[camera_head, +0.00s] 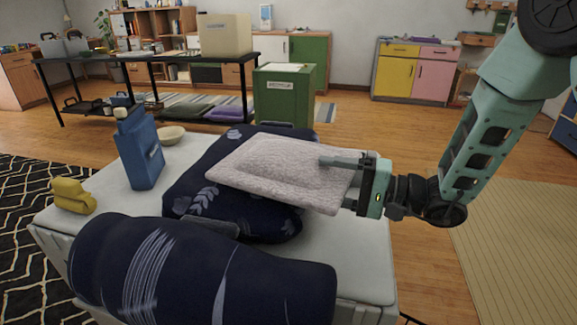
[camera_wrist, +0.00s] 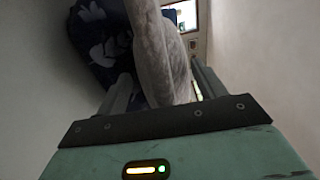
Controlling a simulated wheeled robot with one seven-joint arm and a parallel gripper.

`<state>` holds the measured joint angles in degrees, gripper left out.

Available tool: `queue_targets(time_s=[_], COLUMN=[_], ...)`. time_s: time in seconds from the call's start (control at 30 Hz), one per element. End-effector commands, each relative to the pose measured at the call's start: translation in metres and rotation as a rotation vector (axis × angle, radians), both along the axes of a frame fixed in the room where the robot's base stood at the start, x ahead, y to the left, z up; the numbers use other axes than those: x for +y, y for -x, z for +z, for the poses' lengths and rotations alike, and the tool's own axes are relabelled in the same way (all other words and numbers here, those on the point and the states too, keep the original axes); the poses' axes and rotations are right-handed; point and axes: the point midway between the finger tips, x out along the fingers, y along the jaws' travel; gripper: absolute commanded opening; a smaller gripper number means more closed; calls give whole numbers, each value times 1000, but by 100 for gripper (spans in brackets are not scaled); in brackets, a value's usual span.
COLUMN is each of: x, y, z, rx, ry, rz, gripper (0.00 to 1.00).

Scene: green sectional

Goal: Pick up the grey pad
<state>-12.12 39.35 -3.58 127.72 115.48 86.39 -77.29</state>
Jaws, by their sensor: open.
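The grey pad (camera_head: 275,172), pale and quilted, lies on top of a dark blue leaf-patterned cushion (camera_head: 182,187) on the white table. My gripper (camera_head: 335,181) is at the pad's right edge, one finger over its top and the other lower down, partly hidden. In the wrist view, the pad (camera_wrist: 158,48) stands between the two open fingers of my gripper (camera_wrist: 162,78), with the dark cushion (camera_wrist: 97,42) to its left. I cannot tell whether either finger touches the pad.
A dark blue rolled cushion (camera_head: 200,275) lies at the table's front. A blue bottle-like container (camera_head: 140,155), a yellow object (camera_head: 73,196) and a beige bowl (camera_head: 171,135) stand at the left. A small grey object (camera_head: 210,227) lies by the patterned cushion. The table's (camera_head: 368,255) right side is bare.

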Motion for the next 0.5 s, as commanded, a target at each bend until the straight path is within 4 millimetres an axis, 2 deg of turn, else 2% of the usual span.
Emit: queue_targets(time_s=[0.13, 0.27, 0.5], x=[0, 0, 0], y=[0, 0, 0], z=[0, 0, 1], rx=[0, 0, -1], ry=[0, 0, -1], rz=[0, 0, 0], gripper=[69, 33, 32])
